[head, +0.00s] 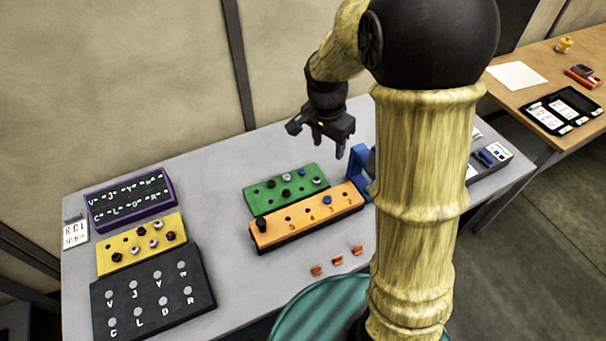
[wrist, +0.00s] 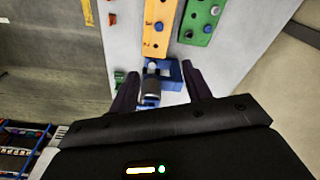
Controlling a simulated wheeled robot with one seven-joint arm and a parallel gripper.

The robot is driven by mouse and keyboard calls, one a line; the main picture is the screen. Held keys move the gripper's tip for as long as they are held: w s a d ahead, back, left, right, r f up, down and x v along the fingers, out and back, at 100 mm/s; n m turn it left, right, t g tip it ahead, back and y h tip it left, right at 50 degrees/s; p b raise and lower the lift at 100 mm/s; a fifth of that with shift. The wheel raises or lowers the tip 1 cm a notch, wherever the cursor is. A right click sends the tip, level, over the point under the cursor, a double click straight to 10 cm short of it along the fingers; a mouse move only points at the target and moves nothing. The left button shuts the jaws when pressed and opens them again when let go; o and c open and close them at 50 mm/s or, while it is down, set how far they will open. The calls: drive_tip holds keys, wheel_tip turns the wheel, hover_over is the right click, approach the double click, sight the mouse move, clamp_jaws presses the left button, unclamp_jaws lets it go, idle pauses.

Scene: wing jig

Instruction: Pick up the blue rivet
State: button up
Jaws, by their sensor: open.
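A blue rivet (head: 328,201) stands in the orange block (head: 276,235), toward its right part; it also shows in the wrist view (wrist: 158,26). A second small blue piece (wrist: 207,29) sits in the green block (wrist: 188,14) behind the orange one, beside dark and pale rivets. My gripper (head: 328,143) is open and empty, fingers down, above the table behind the blocks. In the wrist view a blue fixture (wrist: 170,68) with a grey cylinder (wrist: 150,88) appears between the fingers, below them; I see no contact.
The blue fixture (head: 360,163) stands upright at the orange block's right end. Several small orange pieces (head: 337,260) lie in front. Purple (head: 165,203), yellow (head: 108,262) and black (head: 195,306) blocks stand at the left. The table between the groups is clear.

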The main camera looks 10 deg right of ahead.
idle(0.4)
drive_tip(key=s+d+f+n+t+y+b, duration=0.1)
drive_tip(key=s+f+n+b, duration=0.1)
drive_tip(key=s+n, duration=0.7)
drive_tip(key=s+f, duration=0.1)
drive_tip(key=s, duration=0.3)
drive_tip(key=shift+d+f+n+t, duration=0.25)
drive_tip(key=shift+d+n+t, duration=0.05)
drive_tip(key=shift+n, duration=0.1)
drive_tip(key=shift+c, duration=1.4)
